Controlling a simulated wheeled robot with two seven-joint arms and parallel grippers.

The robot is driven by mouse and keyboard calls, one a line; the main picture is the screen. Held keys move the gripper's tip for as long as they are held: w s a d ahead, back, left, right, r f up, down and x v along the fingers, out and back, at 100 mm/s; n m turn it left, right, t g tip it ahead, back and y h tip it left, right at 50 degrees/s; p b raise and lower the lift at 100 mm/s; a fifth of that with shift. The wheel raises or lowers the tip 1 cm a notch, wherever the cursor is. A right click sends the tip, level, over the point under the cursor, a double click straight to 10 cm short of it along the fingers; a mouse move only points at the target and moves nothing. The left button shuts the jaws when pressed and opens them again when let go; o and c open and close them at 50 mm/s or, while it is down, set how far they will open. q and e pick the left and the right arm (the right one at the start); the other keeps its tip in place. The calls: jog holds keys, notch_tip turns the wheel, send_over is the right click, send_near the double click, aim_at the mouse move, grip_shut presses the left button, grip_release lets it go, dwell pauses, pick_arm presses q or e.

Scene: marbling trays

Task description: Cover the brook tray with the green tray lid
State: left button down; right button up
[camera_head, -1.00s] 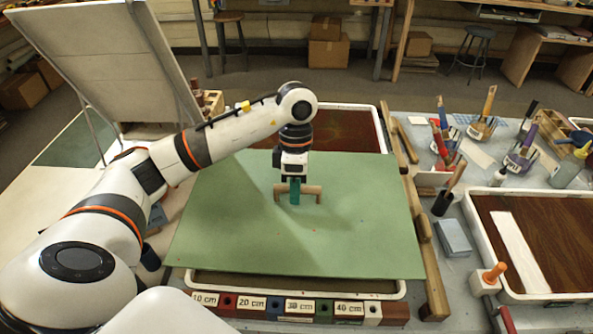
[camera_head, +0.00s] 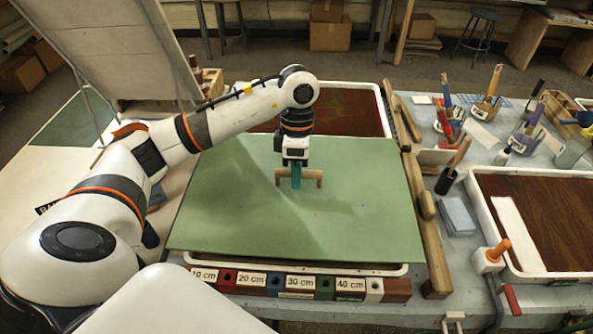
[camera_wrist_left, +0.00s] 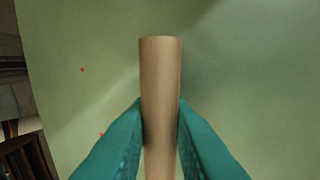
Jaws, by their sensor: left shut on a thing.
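The green tray lid (camera_head: 250,215) is a wide flat board with a wooden bar handle (camera_wrist_left: 161,75) on top. My left gripper (camera_head: 296,180) is shut on this handle, its teal fingers on either side. The lid lies over the front and middle of a white-rimmed tray (camera_head: 383,125) with a dark brown inside. The tray's back part shows uncovered, and a strip of its front rim shows below the lid. Whether the lid hovers or touches the rim is unclear. I see no name on the tray. My right gripper is out of view.
A second brown tray (camera_head: 484,210) with a white strip stands at the right. Wooden rails (camera_head: 430,230) run between the trays. A row of marked blocks (camera_head: 300,284) lines the front. Brush pots and a blue block (camera_head: 457,216) stand at the right.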

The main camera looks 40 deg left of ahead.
aim_at(297, 193)
pick_arm(q)
jog(key=shift+f+b, duration=1.2)
jog(key=shift+f, duration=0.45)
jog(key=shift+f+b, duration=1.4)
jog(key=shift+f, duration=0.3)
jog(key=c, duration=1.3)
grip_release()
jog(key=shift+o, duration=0.2)
jog(key=r, duration=0.4)
jog(key=w+a+r, duration=0.1)
jog(key=r, duration=0.3)
jog(key=w+r+p, duration=0.1)
jog(key=r, duration=0.3)
jog(key=shift+a, duration=0.15)
